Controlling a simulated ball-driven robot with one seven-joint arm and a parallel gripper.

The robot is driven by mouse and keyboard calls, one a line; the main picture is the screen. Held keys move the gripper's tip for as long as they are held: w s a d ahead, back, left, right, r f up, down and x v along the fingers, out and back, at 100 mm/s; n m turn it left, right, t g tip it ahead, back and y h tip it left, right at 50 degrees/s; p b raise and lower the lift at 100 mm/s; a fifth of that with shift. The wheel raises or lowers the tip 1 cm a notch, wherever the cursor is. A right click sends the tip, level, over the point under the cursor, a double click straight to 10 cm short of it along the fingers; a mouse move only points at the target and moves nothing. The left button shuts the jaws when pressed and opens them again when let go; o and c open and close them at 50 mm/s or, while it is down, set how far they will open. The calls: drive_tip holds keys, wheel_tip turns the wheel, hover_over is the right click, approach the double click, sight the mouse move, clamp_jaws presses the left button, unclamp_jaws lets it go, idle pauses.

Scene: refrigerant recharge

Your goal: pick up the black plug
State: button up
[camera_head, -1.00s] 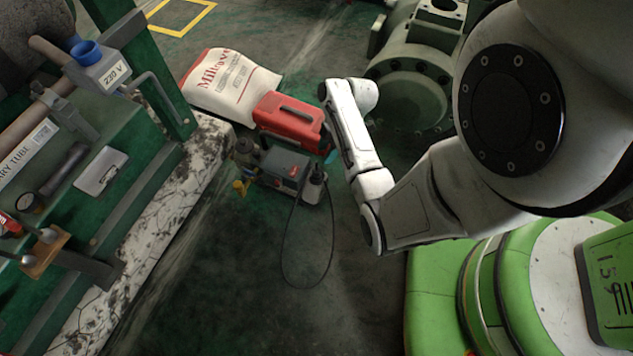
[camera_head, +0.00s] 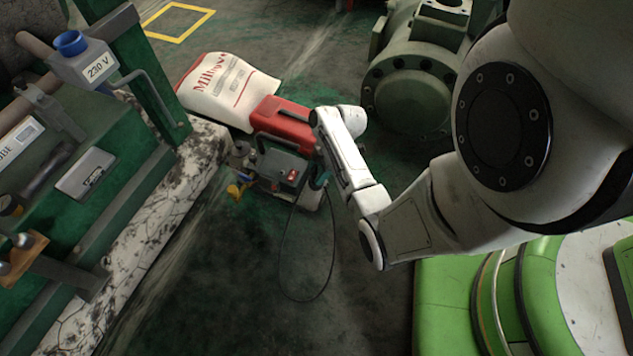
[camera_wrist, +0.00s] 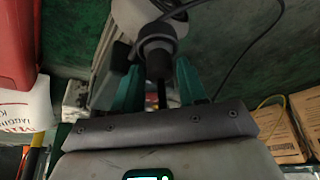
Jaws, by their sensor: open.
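The black plug (camera_wrist: 156,58) shows in the wrist view, between the teal fingers of my gripper (camera_wrist: 158,80). The fingers stand apart on either side of it; I cannot tell whether either touches it. A black cable loops near the plug's top, against a pale part behind. In the head view a teal fingertip of my gripper (camera_head: 321,181) shows at the right side of the grey pump unit (camera_head: 279,174). My wrist hides most of the plug there. A thin black cable (camera_head: 283,270) loops on the floor below the unit.
A red case (camera_head: 283,122) and a white bag (camera_head: 226,88) lie behind the unit. A green bench with a 230 V socket (camera_head: 86,57) and a stained concrete ledge (camera_head: 150,240) stand left. Cardboard boxes (camera_wrist: 280,125) show in the wrist view.

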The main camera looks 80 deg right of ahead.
drive_tip(key=shift+x, duration=0.9)
drive_tip(key=shift+r, duration=0.1)
drive_tip(key=c, duration=0.5)
drive_tip(key=shift+r, duration=0.1)
drive_tip(key=shift+c, duration=0.2)
